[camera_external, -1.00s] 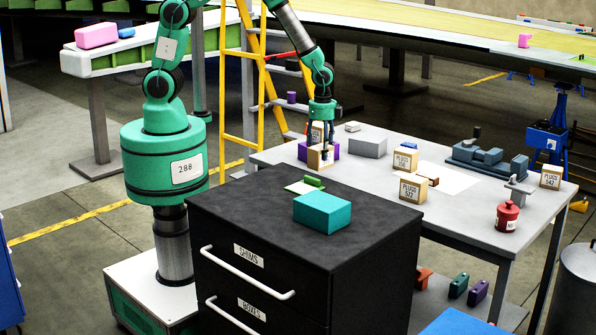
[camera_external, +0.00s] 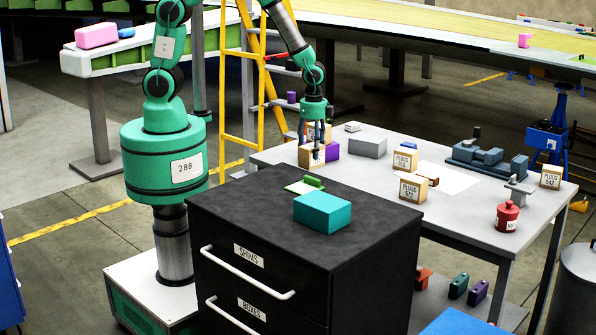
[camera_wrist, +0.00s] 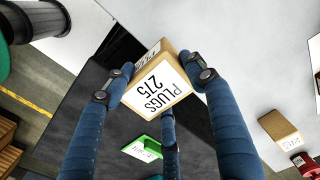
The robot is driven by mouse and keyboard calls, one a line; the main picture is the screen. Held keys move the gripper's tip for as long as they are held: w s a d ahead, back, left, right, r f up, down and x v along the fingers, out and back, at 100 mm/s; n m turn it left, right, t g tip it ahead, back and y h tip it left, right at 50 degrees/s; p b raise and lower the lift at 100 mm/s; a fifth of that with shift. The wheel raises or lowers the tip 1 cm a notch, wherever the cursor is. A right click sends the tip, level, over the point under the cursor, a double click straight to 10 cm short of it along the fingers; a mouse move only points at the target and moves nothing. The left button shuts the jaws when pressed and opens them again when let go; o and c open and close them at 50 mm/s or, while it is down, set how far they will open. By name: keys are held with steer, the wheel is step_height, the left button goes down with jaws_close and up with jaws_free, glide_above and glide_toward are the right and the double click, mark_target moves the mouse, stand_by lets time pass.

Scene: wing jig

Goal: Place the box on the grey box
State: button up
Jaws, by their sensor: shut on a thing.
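My gripper (camera_external: 314,145) is shut on a tan cardboard box (camera_external: 309,158) at the near left end of the table. In the wrist view the box (camera_wrist: 152,98) sits between the fingers, tilted in the picture, with a white label reading PLUGS 275. The grey box (camera_external: 368,147) stands on the table to the right of my gripper, with a clear gap between them. I cannot make out the grey box in the wrist view.
A purple block (camera_external: 332,151) and another labelled box (camera_external: 325,132) are close by the held box. Several PLUGS boxes, including one (camera_external: 405,159) near the grey box, stand on the table (camera_external: 290,150). The black cabinet (camera_external: 260,212) in front carries a teal box (camera_external: 322,212).

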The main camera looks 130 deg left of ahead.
steer(key=shift+a, duration=0.1)
steer(key=w+a+r+p, duration=0.1)
steer(key=a+r, duration=0.2)
steer(key=a, duration=0.6)
steer(key=w+a+r+p, duration=0.1)
steer(key=w+a+r, duration=0.15)
steer(key=a, duration=0.55)
step_height(320, 180, up, 7)
steer(key=p, duration=0.2)
glide_above(369, 137)
steer(key=shift+f+n, duration=0.1)
steer(key=shift+n, duration=0.2)
step_height(369, 137, down, 6)
steer(key=shift+f, duration=0.1)
steer(key=shift+f+b, duration=0.35)
steer(key=shift+f, duration=1.5)
steer(key=shift+f, duration=0.2)
